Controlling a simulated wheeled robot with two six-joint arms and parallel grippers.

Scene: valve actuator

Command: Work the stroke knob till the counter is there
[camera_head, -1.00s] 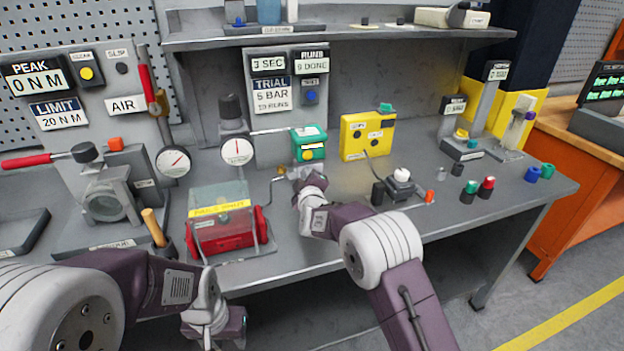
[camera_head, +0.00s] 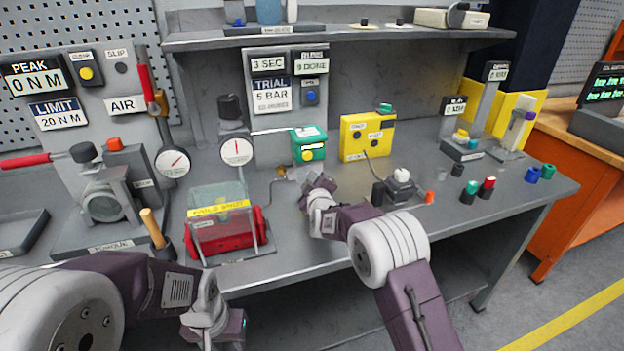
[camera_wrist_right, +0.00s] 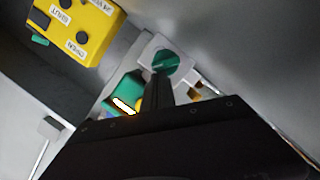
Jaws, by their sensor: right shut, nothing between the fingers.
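The runs display (camera_head: 311,60), on the grey panel behind the bench, reads a single digit and "DONE"; the digit is blurred. A green knob (camera_wrist_right: 167,64) on a pale square plate shows in the right wrist view; I cannot read a name on it.
A green box (camera_head: 308,145) with a yellow button and a yellow labelled box (camera_head: 367,136) stand behind the right gripper. A red unit with a clear guard (camera_head: 222,209) is to its left. A black cylinder (camera_head: 377,193) and a white-topped device (camera_head: 401,184) are close on its right.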

